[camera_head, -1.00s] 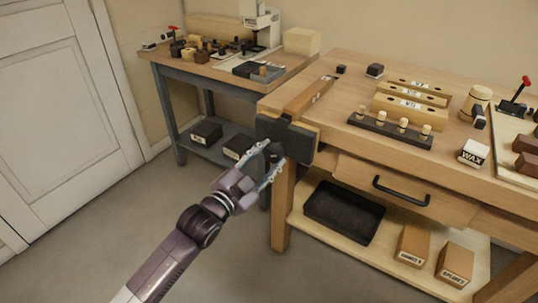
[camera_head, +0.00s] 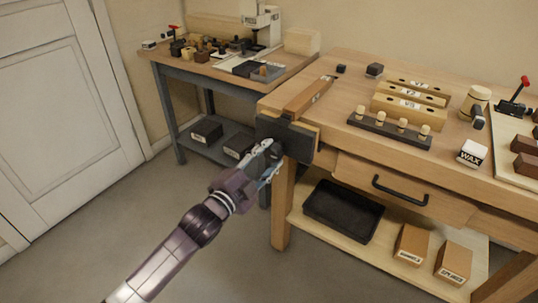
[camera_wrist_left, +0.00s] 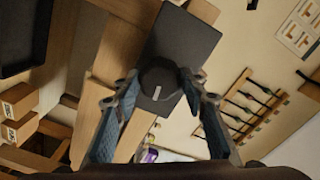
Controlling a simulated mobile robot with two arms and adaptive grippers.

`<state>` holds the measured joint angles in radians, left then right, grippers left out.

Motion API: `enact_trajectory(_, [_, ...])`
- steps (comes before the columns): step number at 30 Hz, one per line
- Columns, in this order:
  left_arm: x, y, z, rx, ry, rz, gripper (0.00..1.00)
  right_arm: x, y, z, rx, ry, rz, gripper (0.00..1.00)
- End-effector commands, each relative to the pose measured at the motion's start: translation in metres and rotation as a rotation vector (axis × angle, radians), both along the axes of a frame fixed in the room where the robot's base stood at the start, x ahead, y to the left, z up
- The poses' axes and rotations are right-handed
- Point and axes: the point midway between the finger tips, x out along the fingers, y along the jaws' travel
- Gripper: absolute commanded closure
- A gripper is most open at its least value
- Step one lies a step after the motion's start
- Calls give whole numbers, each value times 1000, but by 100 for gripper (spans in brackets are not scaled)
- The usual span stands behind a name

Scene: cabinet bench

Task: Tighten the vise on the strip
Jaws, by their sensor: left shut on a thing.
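The vise (camera_head: 298,139) is a dark block with wooden jaw faces at the bench's front left corner. The wooden strip (camera_head: 308,97) lies on the bench top behind it, its near end at the vise; I cannot tell how firmly it is clamped. My left gripper (camera_head: 272,153) is at the vise's front, its fingers shut on the vise's dark round knob. In the left wrist view the knob (camera_wrist_left: 159,84), with a pale mark, sits between the fingertips, in front of the dark jaw plate (camera_wrist_left: 182,43). My right gripper is not in view.
The workbench (camera_head: 340,85) holds wooden blocks (camera_head: 410,106), a dark peg rack (camera_head: 388,130) and a wax box (camera_head: 473,153). A drawer (camera_head: 400,190) and a shelf with a black tray (camera_head: 344,210) are below. A side table (camera_head: 205,70) stands behind. Floor at left is clear.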

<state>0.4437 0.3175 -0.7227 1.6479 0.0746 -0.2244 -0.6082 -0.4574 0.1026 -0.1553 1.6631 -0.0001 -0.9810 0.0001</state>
Motion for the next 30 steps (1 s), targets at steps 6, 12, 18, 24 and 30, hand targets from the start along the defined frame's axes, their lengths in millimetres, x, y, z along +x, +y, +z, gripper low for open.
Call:
enact_trajectory(6, [0, 0, -1, 118, -80, 0, 82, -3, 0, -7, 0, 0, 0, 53])
enact_trajectory(12, [0, -1, -2, 225, -158, -1, 82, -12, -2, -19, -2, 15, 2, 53])
enact_trajectory(18, [0, -1, -2, 262, -185, -1, 82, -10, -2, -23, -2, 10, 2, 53])
enact_trajectory(24, [0, -1, -2, 261, -185, -1, 58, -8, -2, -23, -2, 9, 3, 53])
enact_trajectory(30, [0, -1, -1, 260, -185, -1, 47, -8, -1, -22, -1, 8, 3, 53])
